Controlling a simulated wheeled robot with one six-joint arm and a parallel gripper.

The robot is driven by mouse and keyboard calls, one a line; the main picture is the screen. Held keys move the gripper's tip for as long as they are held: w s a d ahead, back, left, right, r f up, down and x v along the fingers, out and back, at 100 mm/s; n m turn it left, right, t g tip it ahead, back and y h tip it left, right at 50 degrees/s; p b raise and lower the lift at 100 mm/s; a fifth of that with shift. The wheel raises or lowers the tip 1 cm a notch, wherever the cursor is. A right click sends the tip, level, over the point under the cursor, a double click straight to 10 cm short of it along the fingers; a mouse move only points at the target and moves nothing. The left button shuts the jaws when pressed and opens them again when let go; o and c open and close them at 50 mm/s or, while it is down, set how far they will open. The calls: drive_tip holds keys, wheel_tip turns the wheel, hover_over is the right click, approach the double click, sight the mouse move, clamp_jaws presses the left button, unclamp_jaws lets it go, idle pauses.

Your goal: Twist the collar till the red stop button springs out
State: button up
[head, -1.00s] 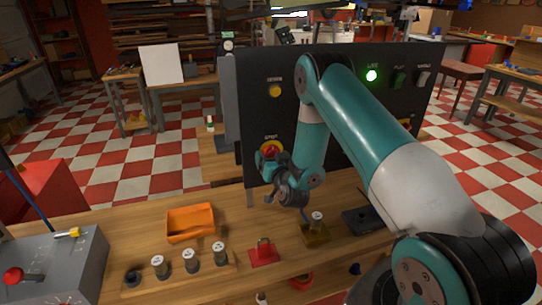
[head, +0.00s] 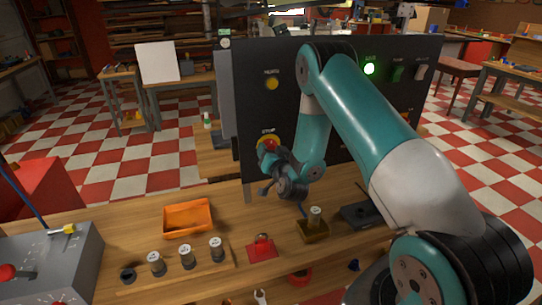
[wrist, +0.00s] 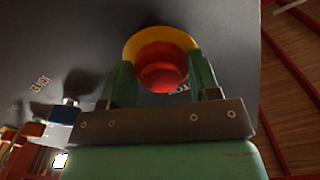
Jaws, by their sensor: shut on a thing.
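The red stop button (wrist: 162,66) sits on a yellow backing (wrist: 162,36) on the dark panel (head: 318,80). In the head view the button (head: 268,144) is at the panel's lower left, partly covered by my wrist. My gripper (wrist: 161,75) faces the panel, with one green finger on each side of the button's round red rim, shut on it. I cannot tell a separate collar from the red rim. The fingertips' exact contact is hidden, and I cannot tell how far the button stands out.

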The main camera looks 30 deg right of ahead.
drive_tip(key=m+b, duration=0.2)
drive_tip(key=m, duration=0.2)
drive_tip(key=shift+a+f+m+b, duration=0.1)
drive_tip(key=shift+m+b, duration=0.25)
drive_tip(key=shift+m, duration=0.05)
idle(0.4)
drive_tip(key=o, duration=0.9)
